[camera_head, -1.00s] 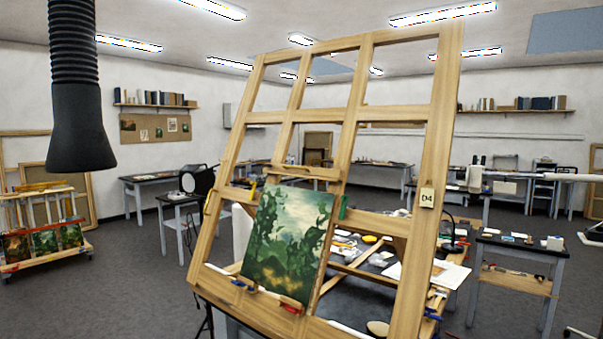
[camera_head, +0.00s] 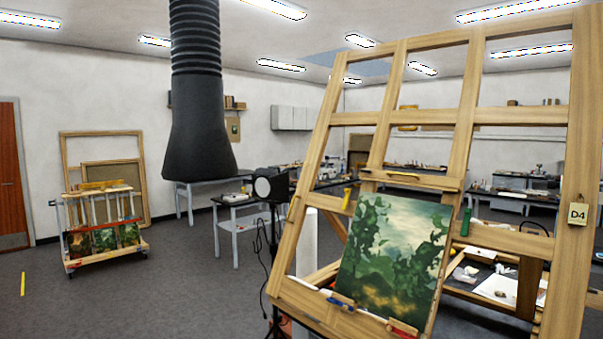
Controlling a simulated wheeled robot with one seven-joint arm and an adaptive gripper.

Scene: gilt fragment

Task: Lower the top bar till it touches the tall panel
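A big wooden easel frame (camera_head: 463,120) leans on the right of the head view. A painted green landscape panel (camera_head: 390,258) stands on its lower ledge (camera_head: 350,314), held near its bottom by small clamps. A short wooden bar (camera_head: 428,184) crosses the frame just above the panel, with a small wooden piece on it. A narrow gap seems to show between this bar and the panel's top edge, but I cannot tell for certain. My gripper is not in view.
A black extraction hose (camera_head: 197,125) hangs left of the easel. A dark lamp on a stand (camera_head: 271,187) is beside the frame. A wheeled rack (camera_head: 101,229) with small paintings stands at left. Open grey floor lies between rack and easel. A tag D4 (camera_head: 578,214) hangs at right.

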